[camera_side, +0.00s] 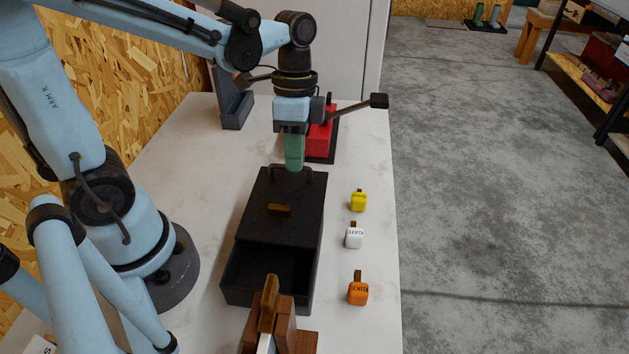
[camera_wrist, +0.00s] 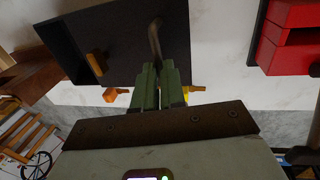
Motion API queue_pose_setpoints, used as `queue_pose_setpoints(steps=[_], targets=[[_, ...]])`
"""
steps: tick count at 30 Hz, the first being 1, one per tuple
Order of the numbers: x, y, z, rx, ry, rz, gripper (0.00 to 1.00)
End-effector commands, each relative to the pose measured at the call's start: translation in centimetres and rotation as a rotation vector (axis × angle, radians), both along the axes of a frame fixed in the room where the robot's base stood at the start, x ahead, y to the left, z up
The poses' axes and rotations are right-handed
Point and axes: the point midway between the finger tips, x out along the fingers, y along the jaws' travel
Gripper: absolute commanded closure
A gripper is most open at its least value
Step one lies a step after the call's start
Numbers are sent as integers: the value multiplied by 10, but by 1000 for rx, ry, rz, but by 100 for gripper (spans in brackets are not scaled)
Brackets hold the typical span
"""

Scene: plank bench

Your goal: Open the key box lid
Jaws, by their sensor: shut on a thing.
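The key box is black and stands on the pale bench, with an open dark compartment showing at its near end (camera_side: 268,275). Its flat black lid (camera_side: 285,230) covers the far part, with a small wooden block on top and a dark bar handle at the far edge. My gripper (camera_side: 294,164) points down at that edge, its green fingers shut on the handle (camera_wrist: 155,38). In the wrist view the fingertips (camera_wrist: 160,68) meet the handle, and the lid (camera_wrist: 120,40) fills the upper left. The fingers hide part of the handle.
Yellow (camera_side: 358,201), white (camera_side: 354,236) and orange (camera_side: 358,291) key tags lie in a row right of the box. A red block (camera_side: 320,140) stands behind my gripper. A wooden stand (camera_side: 285,330) is at the near edge. The bench's right strip is otherwise clear.

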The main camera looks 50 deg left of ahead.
Motion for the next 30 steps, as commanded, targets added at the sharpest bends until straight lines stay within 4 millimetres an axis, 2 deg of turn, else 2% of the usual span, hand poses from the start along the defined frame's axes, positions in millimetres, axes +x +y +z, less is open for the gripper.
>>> queue_pose_setpoints(steps=[3,7,19,20,24,30], targets=[[17,17,0,0,0,5,100],[28,28,0,0,0,3,100],[31,32,0,-1,-1,0,100],[31,32,0,-1,-1,0,87],[31,32,0,-1,-1,0,66],[31,32,0,0,0,0,64]])
